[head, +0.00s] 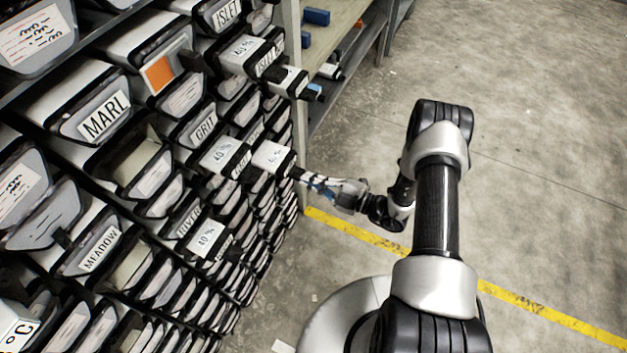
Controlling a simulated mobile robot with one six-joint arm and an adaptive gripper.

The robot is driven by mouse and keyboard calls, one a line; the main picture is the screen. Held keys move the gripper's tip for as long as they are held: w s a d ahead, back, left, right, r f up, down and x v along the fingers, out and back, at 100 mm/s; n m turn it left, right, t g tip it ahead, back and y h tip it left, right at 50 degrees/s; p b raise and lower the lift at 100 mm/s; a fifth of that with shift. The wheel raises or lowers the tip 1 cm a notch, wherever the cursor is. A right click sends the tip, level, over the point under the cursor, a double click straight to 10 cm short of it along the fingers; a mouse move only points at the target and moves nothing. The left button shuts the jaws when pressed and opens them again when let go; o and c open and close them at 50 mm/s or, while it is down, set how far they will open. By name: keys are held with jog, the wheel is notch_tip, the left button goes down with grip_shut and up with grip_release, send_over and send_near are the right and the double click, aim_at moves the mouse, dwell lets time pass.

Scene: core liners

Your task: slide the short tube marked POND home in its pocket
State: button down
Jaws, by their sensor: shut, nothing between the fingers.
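My gripper (303,177) is shut and empty, its tips pointing left at the rack. The tips are at or very close to the dark end of a white tube (272,155) that sticks out of the rack. I cannot tell whether they touch. This tube's small top mark is hard to read. I cannot read POND on any tube, so which one is the POND tube is unclear. Another white tube marked 40 % (221,153) juts out just left of it, and one more (207,239) juts out lower down.
The rack (290,60) fills the left with labelled tubes, including MARL (104,117), GRIT (204,128) and MEADOW (100,249). More tubes protrude above my gripper (288,81). A shelf with blue items (316,16) stands behind. The floor right of the yellow line (540,323) is clear.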

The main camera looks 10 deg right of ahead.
jog(key=shift+x, duration=1.35)
jog(key=v, duration=1.5)
jog(key=s+a+r+n+g+h, duration=0.2)
jog(key=s+a+r+n+g, duration=0.15)
jog(key=r+n, duration=0.45)
jog(key=s+a+r+n+g+h, duration=0.1)
jog(key=s+a+r+n+g, duration=0.1)
jog(key=r+n+g, duration=0.6)
jog(key=s+a+r+n+g+h, duration=0.1)
jog(key=s+a+r+n+h, duration=0.15)
jog(key=r+n, duration=0.6)
jog(key=s+d+r+n+t+h, duration=0.1)
jog(key=s+r+n+t+h, duration=0.2)
jog(key=n, duration=1)
jog(key=s+d+r+n+t+h, duration=0.2)
jog(key=s+r+n+h, duration=0.4)
jog(key=n, duration=0.6)
jog(key=shift+s+d+r+n+t, duration=0.35)
jog(key=shift+s+t, duration=0.25)
jog(key=shift+t, duration=0.25)
jog(key=shift+a, duration=0.1)
